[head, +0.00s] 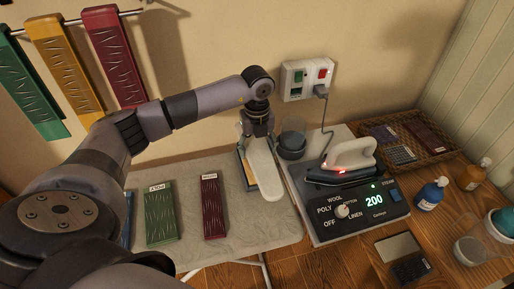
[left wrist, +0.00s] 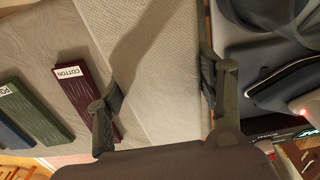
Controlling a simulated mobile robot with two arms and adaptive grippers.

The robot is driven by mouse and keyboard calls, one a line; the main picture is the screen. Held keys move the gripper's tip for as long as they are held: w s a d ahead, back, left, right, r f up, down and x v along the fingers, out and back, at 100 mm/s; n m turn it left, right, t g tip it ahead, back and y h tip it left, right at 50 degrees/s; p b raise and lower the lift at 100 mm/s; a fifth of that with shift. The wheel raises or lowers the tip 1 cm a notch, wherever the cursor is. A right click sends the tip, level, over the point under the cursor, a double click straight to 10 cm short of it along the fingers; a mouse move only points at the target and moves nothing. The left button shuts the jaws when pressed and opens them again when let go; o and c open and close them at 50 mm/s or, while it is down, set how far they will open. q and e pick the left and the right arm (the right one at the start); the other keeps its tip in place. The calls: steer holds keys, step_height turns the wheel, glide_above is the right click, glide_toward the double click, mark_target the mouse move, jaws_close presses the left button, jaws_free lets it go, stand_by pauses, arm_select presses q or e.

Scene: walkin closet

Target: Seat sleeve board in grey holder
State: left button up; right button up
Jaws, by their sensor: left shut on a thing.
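The sleeve board (head: 263,172) is a long pale board with a rounded front end, at the middle of the head view. My left gripper (head: 259,134) is shut on its rear part from above. In the left wrist view the pale woven board (left wrist: 158,65) runs between the two fingers of the gripper (left wrist: 158,104). A piece with blue and tan edges (head: 244,168) shows beside and partly under the board; the rest of it is hidden. I cannot clearly make out the grey holder, nor whether the board touches it. My right gripper is not in view.
A control station (head: 330,208) with an iron (head: 342,158) stands close to the right of the board. A dark grey round container (head: 292,146) is behind it. Maroon (head: 213,207) and green (head: 160,212) labelled pieces lie left on the ironing board (head: 262,232).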

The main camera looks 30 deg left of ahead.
arm_select(q)
steer(key=o, duration=1.7)
steer(key=shift+o, duration=0.4)
step_height(320, 180, up, 12)
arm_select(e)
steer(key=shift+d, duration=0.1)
